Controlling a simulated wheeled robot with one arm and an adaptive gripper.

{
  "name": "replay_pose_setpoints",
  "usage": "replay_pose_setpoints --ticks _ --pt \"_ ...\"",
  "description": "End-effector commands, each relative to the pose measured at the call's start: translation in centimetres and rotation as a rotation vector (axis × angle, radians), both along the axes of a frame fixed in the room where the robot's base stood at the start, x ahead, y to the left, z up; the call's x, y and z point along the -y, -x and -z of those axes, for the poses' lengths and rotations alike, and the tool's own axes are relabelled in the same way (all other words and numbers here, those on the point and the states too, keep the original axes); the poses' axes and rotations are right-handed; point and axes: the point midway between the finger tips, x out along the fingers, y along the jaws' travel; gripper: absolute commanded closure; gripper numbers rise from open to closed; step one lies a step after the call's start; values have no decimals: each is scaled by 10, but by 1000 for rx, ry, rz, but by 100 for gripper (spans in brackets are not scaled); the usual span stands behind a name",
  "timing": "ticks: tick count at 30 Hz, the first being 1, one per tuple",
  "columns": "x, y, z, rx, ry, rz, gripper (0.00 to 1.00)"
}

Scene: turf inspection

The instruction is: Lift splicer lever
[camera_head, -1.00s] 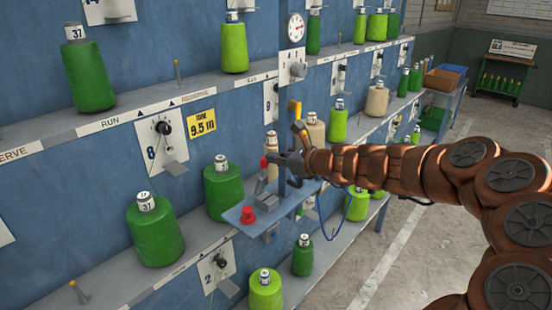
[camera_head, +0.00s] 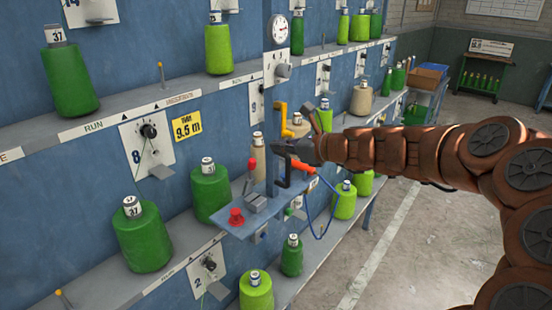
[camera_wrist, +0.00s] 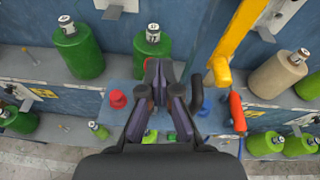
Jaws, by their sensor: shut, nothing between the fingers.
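The splicer is a small grey metal block (camera_head: 256,203) on a blue shelf bracket (camera_head: 238,231) that juts from the machine. A lever with a red knob (camera_head: 252,164) stands up from it. My gripper (camera_head: 276,147) is shut and empty, a little above and to the right of the knob in the head view, apart from it in the picture. In the wrist view my gripper's two dark fingers (camera_wrist: 160,68) point at the blue machine over the bracket.
A red push button (camera_head: 236,217) sits left of the splicer, also in the wrist view (camera_wrist: 117,99). A yellow crank-shaped bar (camera_head: 283,117), a black hook (camera_head: 284,168) and an orange tool (camera_head: 303,167) with a blue hose are close on the right. Green bobbins (camera_head: 210,190) line the shelves.

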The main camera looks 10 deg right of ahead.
Motion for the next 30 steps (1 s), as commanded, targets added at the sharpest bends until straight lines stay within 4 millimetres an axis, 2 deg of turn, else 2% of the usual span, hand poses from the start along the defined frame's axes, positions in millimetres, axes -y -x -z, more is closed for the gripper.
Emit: replay_pose_setpoints --ticks 3,9,23,26,29,30 --pt "4 3 -15 3 5 4 100" --pt "8 7 -33 0 2 1 100" --pt "8 8 -38 -1 4 0 100" --pt "0 16 -36 11 39 -32 100" --pt "-21 39 -29 53 147 -128 100" --pt "-33 54 -24 79 211 -188 100"
